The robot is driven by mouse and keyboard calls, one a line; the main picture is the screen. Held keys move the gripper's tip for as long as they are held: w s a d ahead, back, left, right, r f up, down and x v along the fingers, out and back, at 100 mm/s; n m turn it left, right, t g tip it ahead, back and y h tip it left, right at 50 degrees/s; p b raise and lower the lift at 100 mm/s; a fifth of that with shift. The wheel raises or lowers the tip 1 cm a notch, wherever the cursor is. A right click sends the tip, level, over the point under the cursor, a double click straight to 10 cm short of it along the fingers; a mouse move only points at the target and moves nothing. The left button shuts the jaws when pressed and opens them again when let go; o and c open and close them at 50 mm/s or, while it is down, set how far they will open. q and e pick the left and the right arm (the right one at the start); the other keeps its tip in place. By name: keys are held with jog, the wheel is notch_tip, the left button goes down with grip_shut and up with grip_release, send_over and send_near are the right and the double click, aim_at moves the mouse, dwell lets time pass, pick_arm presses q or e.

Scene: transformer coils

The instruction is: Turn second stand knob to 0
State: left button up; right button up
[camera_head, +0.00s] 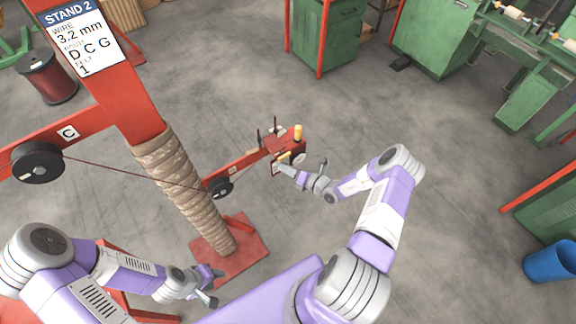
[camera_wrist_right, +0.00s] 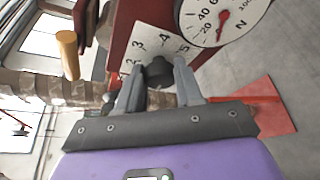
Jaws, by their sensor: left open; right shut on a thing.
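The red stand (camera_head: 128,82) bears a sign (camera_head: 82,40) reading "STAND 2". Its red control box (camera_head: 283,150) sits at the end of a low arm. In the right wrist view, a dark knob (camera_wrist_right: 158,72) sits on a white number plate (camera_wrist_right: 143,42) showing 2, 3, 4 and 5. My right gripper (camera_wrist_right: 158,82) is shut on the knob, one finger on each side. The knob's pointer and the 0 mark cannot be made out. My right gripper (camera_head: 284,167) also shows at the box in the head view. My left gripper (camera_head: 213,286) is open and empty near the stand's base.
A round gauge (camera_wrist_right: 222,14) with a red needle in N sits beside the number plate. An orange cylinder (camera_head: 298,132) stands on the box. A wire runs between black pulleys (camera_head: 38,162).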

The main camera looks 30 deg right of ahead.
jog(key=shift+a+r+n+g+h+p, duration=0.15)
jog(key=shift+n+h+p, duration=0.35)
jog(key=shift+n+p, duration=0.55)
jog(key=shift+d+r+n+g+h+p, duration=0.15)
jog(key=shift+n+h+p, duration=0.5)
jog(key=shift+p, duration=0.65)
jog(key=shift+a+f, duration=0.1)
jog(key=shift+f, duration=0.05)
jog(key=o, duration=1)
jog(key=v, duration=0.7)
jog(key=shift+s, duration=0.25)
